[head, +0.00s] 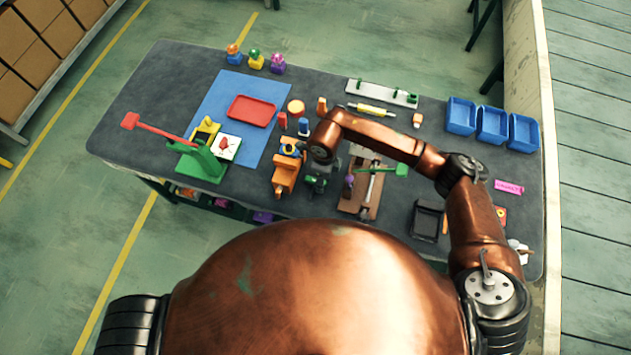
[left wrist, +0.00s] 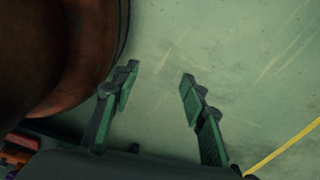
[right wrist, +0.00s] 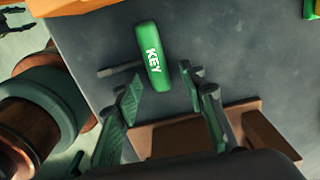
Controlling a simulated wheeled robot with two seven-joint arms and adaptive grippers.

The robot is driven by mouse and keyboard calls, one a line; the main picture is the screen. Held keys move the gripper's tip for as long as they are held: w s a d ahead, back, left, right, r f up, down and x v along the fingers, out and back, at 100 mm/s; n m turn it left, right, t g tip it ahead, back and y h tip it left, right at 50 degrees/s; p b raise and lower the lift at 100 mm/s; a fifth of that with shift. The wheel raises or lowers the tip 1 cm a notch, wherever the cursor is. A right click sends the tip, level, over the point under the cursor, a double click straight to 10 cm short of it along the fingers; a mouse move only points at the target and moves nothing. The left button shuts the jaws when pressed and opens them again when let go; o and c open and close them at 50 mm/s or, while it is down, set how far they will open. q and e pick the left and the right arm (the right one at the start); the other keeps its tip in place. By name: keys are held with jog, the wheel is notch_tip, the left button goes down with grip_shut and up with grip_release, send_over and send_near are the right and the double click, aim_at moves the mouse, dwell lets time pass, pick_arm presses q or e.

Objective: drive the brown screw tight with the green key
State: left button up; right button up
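The green key (right wrist: 153,57), marked KEY, lies on the dark table top in the right wrist view, a dark shaft sticking out to the left. My right gripper (right wrist: 158,80) is open and empty, its fingertips on either side of the key's near end. In the head view my right gripper (head: 318,183) is low over the table, between an orange toy and a brown board (head: 352,205); it covers the key there. I cannot pick out the brown screw for certain. My left gripper (left wrist: 160,80) is open and empty above the floor, outside the head view.
The orange toy (head: 286,177) stands close left of my right gripper. The brown board carries a grey rod, and a green handle (head: 402,170) shows at its right. A black tray (head: 428,220) and blue bins (head: 492,125) are further right. A green lever device (head: 200,165) stands left.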

jog(key=shift+c, duration=0.9)
jog(key=c, duration=0.5)
grip_shut()
pick_arm(q)
jog(key=shift+s, duration=0.7)
jog(key=shift+w, duration=0.15)
pick_arm(e)
jog(key=shift+r, duration=0.15)
jog(key=shift+r, duration=0.5)
pick_arm(q)
jog(key=shift+w+r, duration=0.15)
jog(key=shift+r, duration=0.1)
pick_arm(e)
notch_tip(320, 180, up, 17)
jog(key=shift+f, duration=0.1)
